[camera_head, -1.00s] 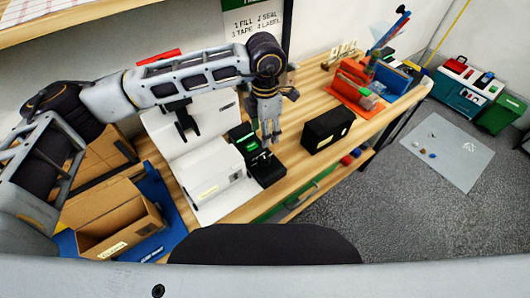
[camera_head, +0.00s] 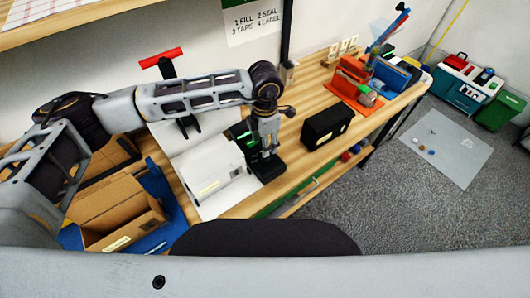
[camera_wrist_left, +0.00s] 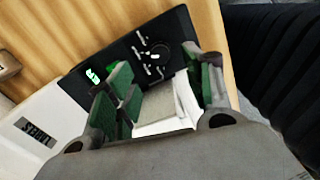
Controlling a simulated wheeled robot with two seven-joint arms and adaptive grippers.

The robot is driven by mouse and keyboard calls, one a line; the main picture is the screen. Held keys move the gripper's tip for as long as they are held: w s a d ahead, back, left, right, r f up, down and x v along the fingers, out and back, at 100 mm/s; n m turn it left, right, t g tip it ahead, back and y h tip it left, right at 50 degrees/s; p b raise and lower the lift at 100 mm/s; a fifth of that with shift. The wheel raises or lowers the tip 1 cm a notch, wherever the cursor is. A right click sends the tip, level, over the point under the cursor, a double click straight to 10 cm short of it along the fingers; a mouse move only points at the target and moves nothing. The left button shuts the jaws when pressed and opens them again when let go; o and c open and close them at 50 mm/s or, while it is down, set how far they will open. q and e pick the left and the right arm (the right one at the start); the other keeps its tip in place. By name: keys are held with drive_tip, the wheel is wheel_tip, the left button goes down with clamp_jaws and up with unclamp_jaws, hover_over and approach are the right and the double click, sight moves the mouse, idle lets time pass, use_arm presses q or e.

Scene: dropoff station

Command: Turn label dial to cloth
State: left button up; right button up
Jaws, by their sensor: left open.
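The black label device (camera_head: 267,171) stands on the wooden bench, beside the white machine. Its lit green display also shows in the left wrist view (camera_wrist_left: 92,75). The round black dial (camera_wrist_left: 160,48), ringed by pale marks, is on the device's dark face. My left gripper (camera_head: 268,154) is over the device, pointing down. In the left wrist view my left gripper (camera_wrist_left: 163,82) has its green-padded fingers apart, with the dial just beyond the gap between them. A pale block (camera_wrist_left: 165,108) shows between the fingers. I cannot tell the dial's setting. My right gripper is out of view.
The white machine (camera_head: 215,178) is left of the device, and a black box (camera_head: 326,126) stands to its right. Open cardboard boxes (camera_head: 112,208) are at the left. A red-handled press (camera_head: 161,58) rises behind my left arm. Orange and blue bins (camera_head: 350,80) are farther right.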

use_arm(q)
drive_tip(key=shift+f+p, duration=0.65)
drive_tip(key=shift+f, duration=2.95)
drive_tip(key=c, duration=1)
drive_tip(key=shift+c, duration=0.2)
